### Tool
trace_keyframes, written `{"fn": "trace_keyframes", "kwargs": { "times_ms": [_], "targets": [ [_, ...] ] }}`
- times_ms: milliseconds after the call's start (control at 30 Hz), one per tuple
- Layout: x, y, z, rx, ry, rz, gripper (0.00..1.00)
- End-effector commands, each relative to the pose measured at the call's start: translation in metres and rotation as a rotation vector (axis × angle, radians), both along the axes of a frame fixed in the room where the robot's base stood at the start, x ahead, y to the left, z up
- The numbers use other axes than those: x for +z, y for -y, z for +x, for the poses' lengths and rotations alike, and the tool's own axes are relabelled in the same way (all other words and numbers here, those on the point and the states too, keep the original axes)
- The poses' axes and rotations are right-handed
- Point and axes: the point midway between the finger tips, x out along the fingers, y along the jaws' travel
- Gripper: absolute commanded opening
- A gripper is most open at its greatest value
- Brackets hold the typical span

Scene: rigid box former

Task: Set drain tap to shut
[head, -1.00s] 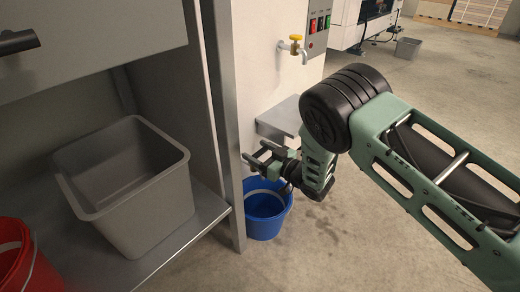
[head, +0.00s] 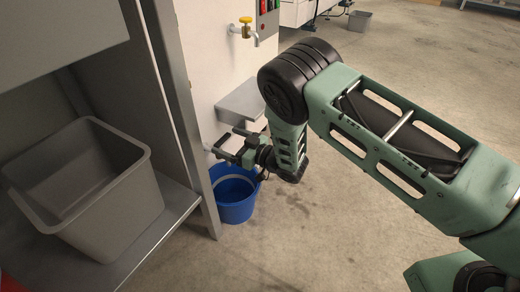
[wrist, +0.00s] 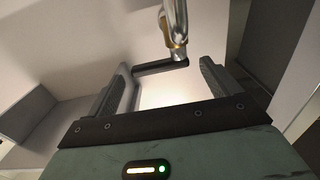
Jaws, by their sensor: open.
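In the wrist view a metal pipe with a brass collar comes down from the top, and a black lever (wrist: 160,67) reaches left from its lower end. I take this as the drain tap (wrist: 175,25). My gripper (wrist: 165,72) is open, with one finger on each side of the lever; I cannot tell whether either touches it. In the head view my gripper (head: 223,143) is beside the pale cabinet side, above a blue bucket (head: 237,207). The drain tap cannot be made out there.
A yellow-handled tap (head: 246,28) sticks out of the cabinet side, above a grey metal ledge (head: 240,97). Floor at right is clear around my arm.

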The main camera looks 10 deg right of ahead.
Motion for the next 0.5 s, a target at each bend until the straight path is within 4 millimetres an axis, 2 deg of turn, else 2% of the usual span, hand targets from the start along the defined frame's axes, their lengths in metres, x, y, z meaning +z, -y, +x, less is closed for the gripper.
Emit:
{"fn": "trace_keyframes", "kwargs": {
  "times_ms": [33, 300, 500],
  "targets": [
    [0.004, 0.011, -0.007, -0.003, -0.005, -0.003, 0.88],
    [0.004, 0.063, -0.046, -0.003, -0.006, -0.003, 0.88],
    [0.003, 0.094, -0.070, -0.002, -0.005, -0.001, 0.88]
  ]
}}
